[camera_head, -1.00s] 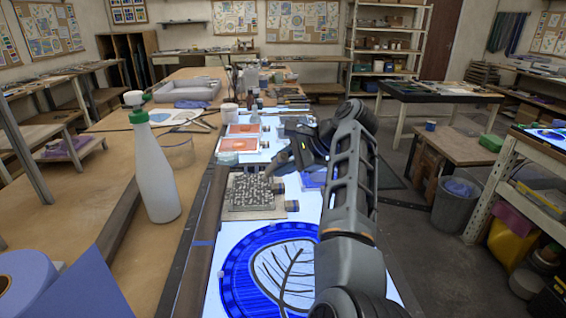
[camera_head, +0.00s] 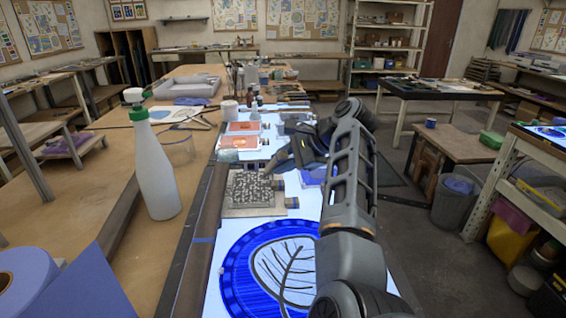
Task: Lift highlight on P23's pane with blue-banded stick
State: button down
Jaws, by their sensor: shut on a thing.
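My gripper (camera_head: 289,158) is over the light table, a little beyond and to the right of the speckled grey block. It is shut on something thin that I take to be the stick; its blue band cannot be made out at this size. A round blue pane with a pale leaf (camera_head: 285,272) lies on the lit table nearest me, partly behind my arm. Two orange panes (camera_head: 239,143) lie farther back, left of my gripper. No label can be read, so I cannot tell which pane is P23's.
The speckled block (camera_head: 250,187) sits on the light table (camera_head: 305,206). A white bottle with a green cap (camera_head: 153,165) and a clear cup (camera_head: 180,150) stand on the wooden bench to the left. Small jars (camera_head: 253,103) stand behind the orange panes. A blue roll (camera_head: 25,280) is at front left.

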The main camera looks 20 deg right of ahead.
jog(key=shift+w+d, duration=0.3)
jog(key=shift+w, duration=0.5)
jog(key=shift+s+a, duration=0.1)
jog(key=shift+s+a+p, duration=0.5)
jog(key=shift+s+p, duration=0.3)
jog(key=shift+p, duration=0.15)
jog(key=shift+w, duration=0.15)
jog(key=shift+w+a+b, duration=0.1)
jog(key=shift+w+b, duration=0.2)
jog(key=shift+w, duration=0.65)
jog(key=shift+s, duration=0.15)
